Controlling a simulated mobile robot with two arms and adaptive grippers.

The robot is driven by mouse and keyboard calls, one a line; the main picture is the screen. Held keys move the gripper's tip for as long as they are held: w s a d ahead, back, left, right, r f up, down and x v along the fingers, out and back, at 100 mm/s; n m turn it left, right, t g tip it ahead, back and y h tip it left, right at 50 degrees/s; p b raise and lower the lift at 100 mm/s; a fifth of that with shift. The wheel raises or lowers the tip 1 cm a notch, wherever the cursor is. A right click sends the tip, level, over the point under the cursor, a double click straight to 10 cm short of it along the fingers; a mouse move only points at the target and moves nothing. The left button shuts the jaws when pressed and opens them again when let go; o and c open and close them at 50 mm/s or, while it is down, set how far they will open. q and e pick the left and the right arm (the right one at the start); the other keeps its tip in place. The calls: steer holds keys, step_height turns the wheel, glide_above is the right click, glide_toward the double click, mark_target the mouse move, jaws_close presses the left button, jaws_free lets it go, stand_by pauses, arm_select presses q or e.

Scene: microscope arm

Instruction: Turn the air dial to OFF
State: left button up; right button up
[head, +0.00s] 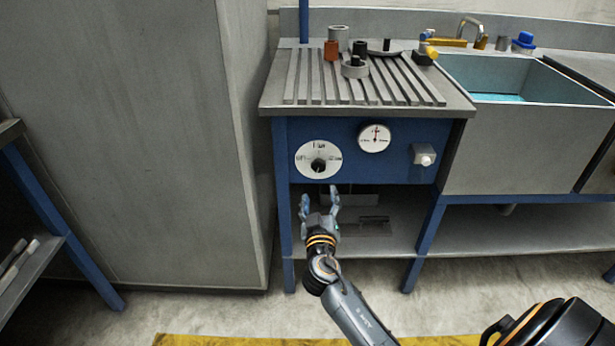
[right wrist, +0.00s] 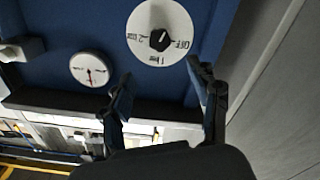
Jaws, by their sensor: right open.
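The air dial is a round white plate (head: 303,172) with a black knob (head: 318,165) at its centre, on the blue front panel under the ribbed worktop. It carries OFF on its left, a bar mark at the top and another label on its right. The dial plate (right wrist: 148,16) also shows upside down in the right wrist view, with its knob (right wrist: 160,40). I cannot tell surely where the knob points. My right gripper (head: 320,198) is open and empty, just below the dial and apart from it; its fingers (right wrist: 160,78) are spread. My left gripper is not in view.
A white gauge (head: 375,138) with a red needle and a pale box-shaped fitting (head: 424,155) sit right of the dial. A tall grey cabinet (head: 150,130) stands close on the left. Below is an open shelf (head: 490,238); small parts stand on the worktop (head: 300,75).

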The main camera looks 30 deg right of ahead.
mark_target(318, 167)
steer(key=x, duration=1.1)
steer(key=shift+w, duration=0.2)
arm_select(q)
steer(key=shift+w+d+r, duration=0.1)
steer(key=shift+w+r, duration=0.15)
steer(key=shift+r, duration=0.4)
arm_select(e)
steer(key=shift+w+d, duration=0.35)
steer(key=shift+w, duration=0.15)
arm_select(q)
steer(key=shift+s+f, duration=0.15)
arm_select(e)
steer(key=c, duration=1.2)
